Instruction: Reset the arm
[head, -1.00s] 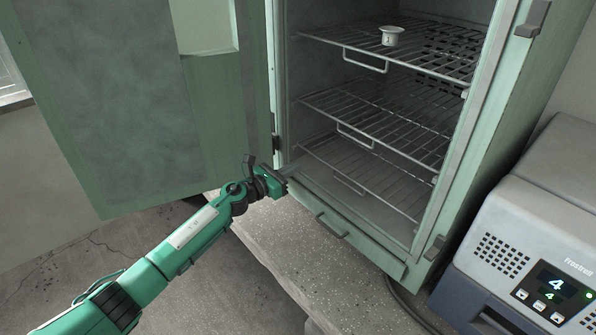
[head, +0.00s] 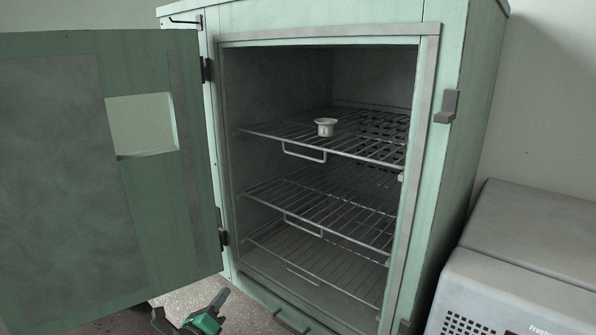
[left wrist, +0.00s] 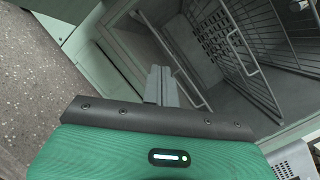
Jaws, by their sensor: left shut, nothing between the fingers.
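My left gripper (head: 219,299) shows at the bottom edge of the head view, in front of the cabinet's lower left corner and below the open door. In the left wrist view its two grey fingers (left wrist: 161,86) lie together, shut with nothing between them, pointing towards the cabinet's inside. Most of my left arm is out of the head view. My right gripper is in neither view.
A green cabinet (head: 451,165) stands open, its door (head: 194,225) swung left. Inside are wire shelves (head: 375,152); a small white cup (head: 325,127) stands on the top one. A grey machine (head: 530,240) stands at the right.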

